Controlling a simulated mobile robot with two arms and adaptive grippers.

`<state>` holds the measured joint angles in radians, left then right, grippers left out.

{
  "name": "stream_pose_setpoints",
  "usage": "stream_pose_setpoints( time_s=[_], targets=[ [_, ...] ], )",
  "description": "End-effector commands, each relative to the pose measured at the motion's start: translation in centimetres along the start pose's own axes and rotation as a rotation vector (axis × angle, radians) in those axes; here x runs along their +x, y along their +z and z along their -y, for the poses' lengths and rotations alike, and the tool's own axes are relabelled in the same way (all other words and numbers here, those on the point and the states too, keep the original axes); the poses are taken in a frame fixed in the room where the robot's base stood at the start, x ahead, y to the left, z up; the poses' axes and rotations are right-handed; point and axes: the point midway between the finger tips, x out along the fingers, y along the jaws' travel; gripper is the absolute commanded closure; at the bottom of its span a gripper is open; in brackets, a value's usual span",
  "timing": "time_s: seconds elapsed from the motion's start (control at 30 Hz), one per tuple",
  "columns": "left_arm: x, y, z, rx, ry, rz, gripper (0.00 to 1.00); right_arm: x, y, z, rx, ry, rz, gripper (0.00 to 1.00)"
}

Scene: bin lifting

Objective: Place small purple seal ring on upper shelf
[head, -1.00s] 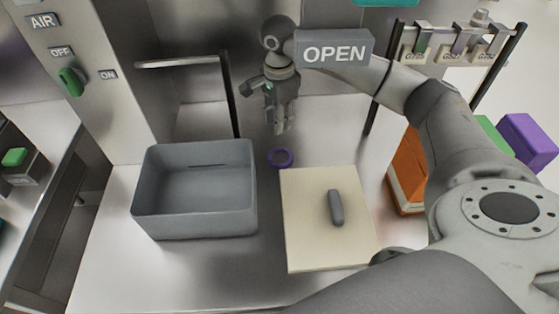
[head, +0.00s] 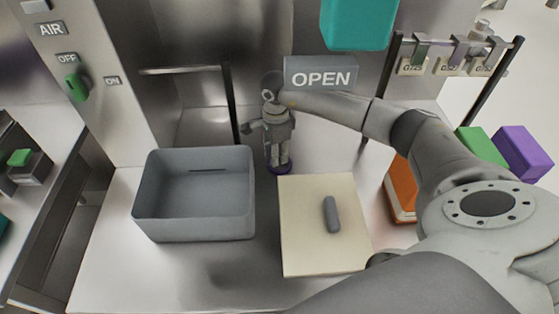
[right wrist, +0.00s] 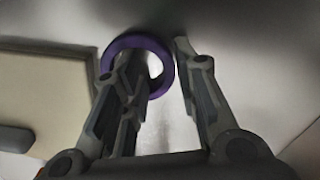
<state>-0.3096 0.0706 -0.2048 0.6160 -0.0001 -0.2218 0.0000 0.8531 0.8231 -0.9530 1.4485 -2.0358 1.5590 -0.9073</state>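The small purple seal ring (head: 289,168) lies flat on the steel work surface, between the grey bin and the cream board. My right gripper (head: 279,168) points down over it and hides most of it in the head view. In the right wrist view, the ring (right wrist: 120,44) shows beyond the fingers of the right gripper (right wrist: 160,50). The fingers are apart: one side overlaps the ring's opening, the other is beside its right edge. Contact cannot be told. My left gripper is not in view. I cannot clearly make out an upper shelf.
A grey open bin (head: 250,215) stands left of the ring. A cream board (head: 298,245) with a grey rounded piece (head: 332,214) lies in front right. A metal rail (head: 180,70), an OPEN sign (head: 321,76) and a teal box (head: 355,22) are behind or above.

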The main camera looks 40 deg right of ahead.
Motion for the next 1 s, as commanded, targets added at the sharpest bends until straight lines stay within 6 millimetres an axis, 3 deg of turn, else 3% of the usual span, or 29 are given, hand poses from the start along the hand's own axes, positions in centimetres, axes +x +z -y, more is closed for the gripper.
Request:
stream_pose_setpoints(
  time_s=[0.27, 0.5, 0.77, 1.0],
  targets=[
    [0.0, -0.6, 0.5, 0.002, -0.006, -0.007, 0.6, 0.6, 0.0, 0.0, -0.001, 0.0, -0.001, 0.72],
    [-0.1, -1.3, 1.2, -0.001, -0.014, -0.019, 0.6, 0.6, 0.0, 0.0, -0.001, -0.001, -0.001, 0.96],
    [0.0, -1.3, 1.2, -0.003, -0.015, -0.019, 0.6, 0.4, 0.0, 0.0, -0.001, -0.001, -0.001, 1.0],
    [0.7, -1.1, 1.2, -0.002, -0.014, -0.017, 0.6, -2.9, -0.1, 0.2, -0.002, -0.006, 0.0, 1.0]
  ],
)
